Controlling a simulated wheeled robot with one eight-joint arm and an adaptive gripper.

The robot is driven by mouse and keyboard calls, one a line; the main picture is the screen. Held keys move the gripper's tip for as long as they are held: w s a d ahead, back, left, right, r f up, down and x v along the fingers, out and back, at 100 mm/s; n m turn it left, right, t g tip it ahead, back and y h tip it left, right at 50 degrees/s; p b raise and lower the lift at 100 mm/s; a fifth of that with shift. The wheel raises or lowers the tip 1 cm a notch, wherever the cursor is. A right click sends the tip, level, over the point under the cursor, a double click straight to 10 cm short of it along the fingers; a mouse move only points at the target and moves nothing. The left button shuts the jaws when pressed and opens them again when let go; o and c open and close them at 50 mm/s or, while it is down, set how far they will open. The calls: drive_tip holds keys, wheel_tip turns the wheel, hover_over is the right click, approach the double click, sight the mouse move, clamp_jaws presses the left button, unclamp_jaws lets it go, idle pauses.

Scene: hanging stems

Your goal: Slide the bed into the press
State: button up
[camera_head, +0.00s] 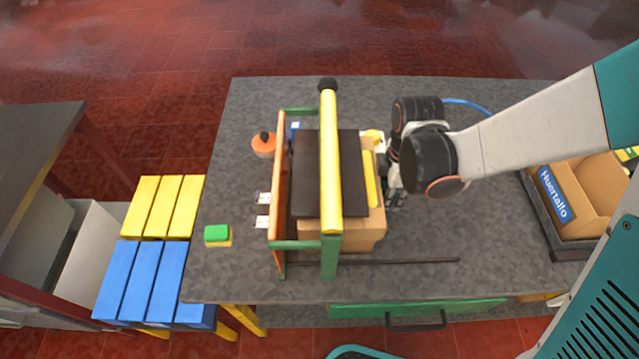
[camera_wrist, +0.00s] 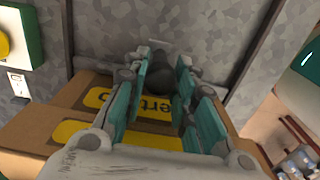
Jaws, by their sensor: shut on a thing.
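The press is a frame with green ends, an orange side rail and a thick yellow bar (camera_head: 331,165) across the top. A dark flat plate (camera_head: 305,172) lies under that bar, above a cardboard-brown box (camera_head: 358,232), both within the frame. I cannot tell which part is the bed. My gripper (camera_head: 386,168) is at the right side of the box, partly hidden by my wrist. In the wrist view, the teal fingers of my gripper (camera_wrist: 164,78) are around a dark grey rounded piece (camera_wrist: 165,84). The brown box with yellow labels (camera_wrist: 62,128) lies below them.
A dark rod (camera_head: 400,261) runs along the grey table (camera_head: 460,230) in front. An orange pot (camera_head: 264,144) and a green and yellow sponge (camera_head: 217,235) stand left of the press. A cardboard crate (camera_head: 565,200) stands at the right. Bare table lies between.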

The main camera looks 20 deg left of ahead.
drive_tip(key=shift+s+a, duration=0.2)
drive_tip(key=shift+a, duration=0.45)
drive_tip(key=shift+s+a, duration=0.2)
drive_tip(key=shift+a, duration=0.45)
drive_tip(key=o, duration=2.1)
drive_tip(key=shift+o, duration=0.2)
wheel_tip(320, 180, up, 8)
drive_tip(key=p, duration=0.5)
drive_tip(key=shift+s, duration=0.15)
